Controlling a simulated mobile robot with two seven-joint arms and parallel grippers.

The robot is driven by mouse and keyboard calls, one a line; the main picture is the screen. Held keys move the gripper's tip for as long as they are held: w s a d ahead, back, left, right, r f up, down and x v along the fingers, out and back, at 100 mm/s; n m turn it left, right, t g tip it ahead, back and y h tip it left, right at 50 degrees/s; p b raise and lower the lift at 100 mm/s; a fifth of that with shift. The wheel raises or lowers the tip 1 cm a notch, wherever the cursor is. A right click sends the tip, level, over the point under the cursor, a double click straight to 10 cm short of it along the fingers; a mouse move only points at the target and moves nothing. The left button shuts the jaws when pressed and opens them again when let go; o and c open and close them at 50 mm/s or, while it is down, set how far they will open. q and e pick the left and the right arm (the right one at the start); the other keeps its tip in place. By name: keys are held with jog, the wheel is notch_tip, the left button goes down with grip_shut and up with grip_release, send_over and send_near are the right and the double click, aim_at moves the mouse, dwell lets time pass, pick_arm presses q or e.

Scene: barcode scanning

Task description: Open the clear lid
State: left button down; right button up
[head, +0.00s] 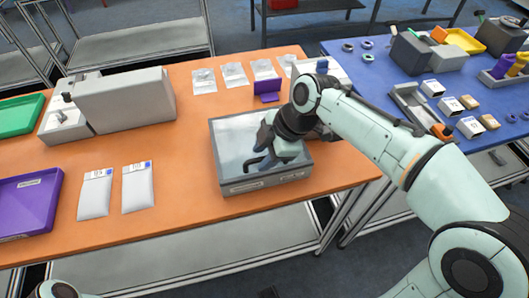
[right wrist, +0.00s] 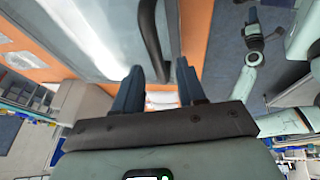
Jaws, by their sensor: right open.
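A grey box with a clear lid (head: 229,136) stands on the orange table, and the lid lies closed over it. A dark bar handle (head: 256,162) is on the lid; it also shows in the right wrist view (right wrist: 154,42), just beyond the fingers. My right gripper (head: 268,145) is over the lid beside the handle. Its two fingers (right wrist: 160,86) are apart with nothing held between them; I cannot tell whether they touch the handle. My left gripper (right wrist: 252,22) shows small and far off in the right wrist view, its jaws too small to read.
The orange table (head: 185,200) holds a grey machine (head: 125,98), two white packets (head: 138,188), a purple tray (head: 27,203), a green tray (head: 18,117) and a purple stand (head: 267,88). A blue table (head: 375,70) with small boxes stands at right.

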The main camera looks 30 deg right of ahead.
grip_shut()
